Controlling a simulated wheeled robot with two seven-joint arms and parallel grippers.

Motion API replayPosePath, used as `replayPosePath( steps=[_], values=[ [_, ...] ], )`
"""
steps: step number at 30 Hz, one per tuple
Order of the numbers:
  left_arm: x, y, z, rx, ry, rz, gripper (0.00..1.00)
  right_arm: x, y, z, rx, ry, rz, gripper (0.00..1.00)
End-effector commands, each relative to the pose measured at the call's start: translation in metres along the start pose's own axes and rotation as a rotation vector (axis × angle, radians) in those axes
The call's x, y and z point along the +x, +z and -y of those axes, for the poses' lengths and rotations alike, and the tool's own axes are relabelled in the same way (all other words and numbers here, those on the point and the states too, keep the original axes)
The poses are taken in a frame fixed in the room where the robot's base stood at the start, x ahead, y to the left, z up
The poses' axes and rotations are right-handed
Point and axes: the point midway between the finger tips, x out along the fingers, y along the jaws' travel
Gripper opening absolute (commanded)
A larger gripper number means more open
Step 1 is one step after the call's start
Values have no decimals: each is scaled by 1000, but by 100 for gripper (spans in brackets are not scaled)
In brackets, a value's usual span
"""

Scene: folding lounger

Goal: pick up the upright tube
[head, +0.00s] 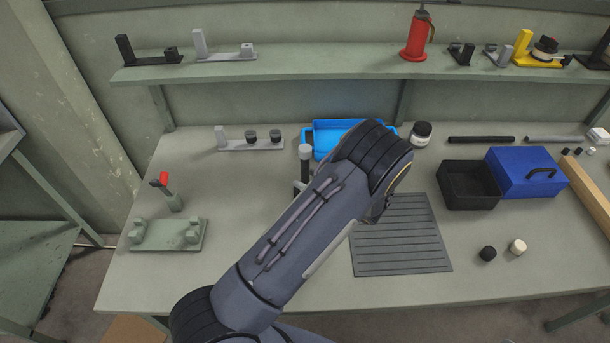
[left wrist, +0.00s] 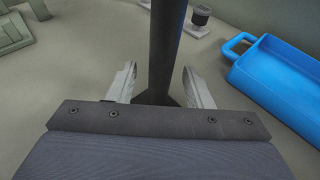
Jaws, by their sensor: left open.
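The upright tube (head: 305,160) is a dark grey cylinder standing on the table, left of the blue tray in the head view. Its lower part is partly hidden by my left arm and gripper. In the left wrist view the tube (left wrist: 165,45) stands upright between the two pale fingers of my left gripper (left wrist: 160,84). The fingers are open, one on each side, with a visible gap to the tube. In the head view only a bit of my left gripper (head: 300,187) shows beside the tube. My right gripper is in neither view.
A blue tray (head: 322,148) stands close right of the tube. A grey fixture (head: 262,144) lies behind left, a green base (head: 165,235) at the left. A ribbed mat (head: 400,240), black bin (head: 468,188) and blue box (head: 520,175) are to the right.

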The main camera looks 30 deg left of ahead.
Motion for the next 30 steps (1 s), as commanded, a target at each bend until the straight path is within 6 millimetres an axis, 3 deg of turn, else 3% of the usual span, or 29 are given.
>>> replayPosePath(
  steps=[6, 14, 25, 30],
  values=[
    [29, 2, 0, -1, 3, 0, 46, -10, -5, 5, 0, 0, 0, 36],
    [33, 1, 0, -2, 1, -1, 46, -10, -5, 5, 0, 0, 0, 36],
    [33, 1, 0, -2, 2, -1, 1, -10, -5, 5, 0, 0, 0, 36],
    [33, 1, 0, -2, 2, -1, 0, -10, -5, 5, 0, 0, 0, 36]
  ],
)
